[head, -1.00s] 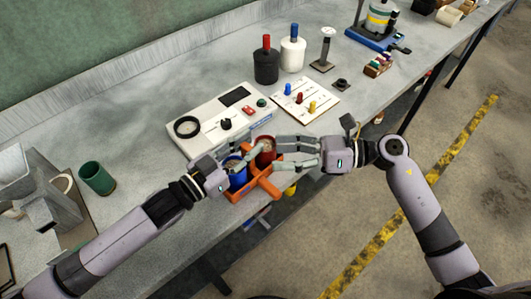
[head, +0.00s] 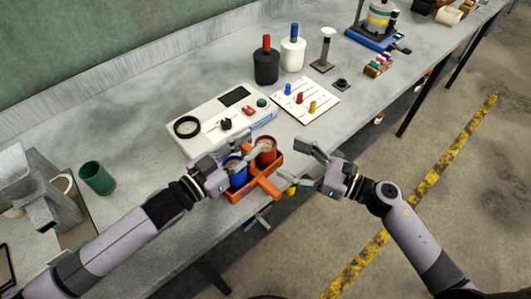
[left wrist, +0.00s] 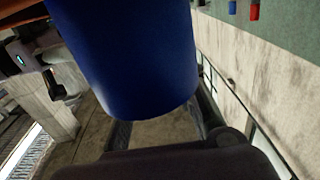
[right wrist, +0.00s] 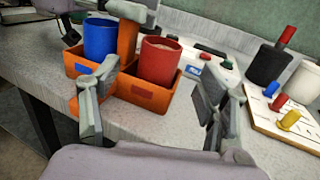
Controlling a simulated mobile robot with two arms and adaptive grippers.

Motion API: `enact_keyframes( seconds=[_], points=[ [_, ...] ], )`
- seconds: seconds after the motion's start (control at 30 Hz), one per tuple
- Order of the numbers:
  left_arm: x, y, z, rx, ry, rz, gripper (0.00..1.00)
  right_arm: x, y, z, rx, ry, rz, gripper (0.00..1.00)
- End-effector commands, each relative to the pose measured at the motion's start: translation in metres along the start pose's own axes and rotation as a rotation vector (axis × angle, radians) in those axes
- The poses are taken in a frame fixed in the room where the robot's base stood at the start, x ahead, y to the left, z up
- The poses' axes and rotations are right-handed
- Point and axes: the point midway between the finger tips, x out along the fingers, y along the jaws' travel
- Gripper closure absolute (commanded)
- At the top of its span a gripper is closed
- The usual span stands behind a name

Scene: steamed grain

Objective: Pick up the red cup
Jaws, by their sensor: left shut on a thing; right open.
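The red cup (head: 265,151) stands upright in the right compartment of an orange carrier (head: 262,187) at the table's front edge. It also shows in the right wrist view (right wrist: 159,60), between and beyond my open fingers. My right gripper (head: 298,164) is open and empty, a little to the right of the carrier. The blue cup (head: 237,174) sits in the carrier's left compartment and fills much of the left wrist view (left wrist: 130,60). My left gripper (head: 232,168) is shut on the blue cup. Both cups seem to hold something pale.
A white device (head: 222,119) stands right behind the carrier. A board with coloured pegs (head: 305,101), a black bottle (head: 266,66) and a white bottle (head: 292,54) stand further back. A green cup (head: 97,178) stands at left. Open floor lies to the right.

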Motion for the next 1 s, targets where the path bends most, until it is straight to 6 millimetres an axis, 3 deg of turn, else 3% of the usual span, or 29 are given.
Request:
enact_keyframes(
  seconds=[0.5, 0.73, 1.0],
  points=[
    [0.0, -0.001, 0.0, 0.0, -0.001, -0.001, 1.0, 0.056, -0.002, 0.002, 0.0, 0.0, 0.001, 0.31],
    [0.0, -0.001, 0.001, 0.001, -0.001, -0.001, 1.0, 0.057, -0.001, 0.002, 0.001, 0.002, 0.001, 0.31],
    [0.0, -0.001, 0.001, 0.001, -0.001, -0.001, 1.0, 0.057, -0.001, 0.002, 0.001, 0.001, 0.0, 0.48]
  ],
)
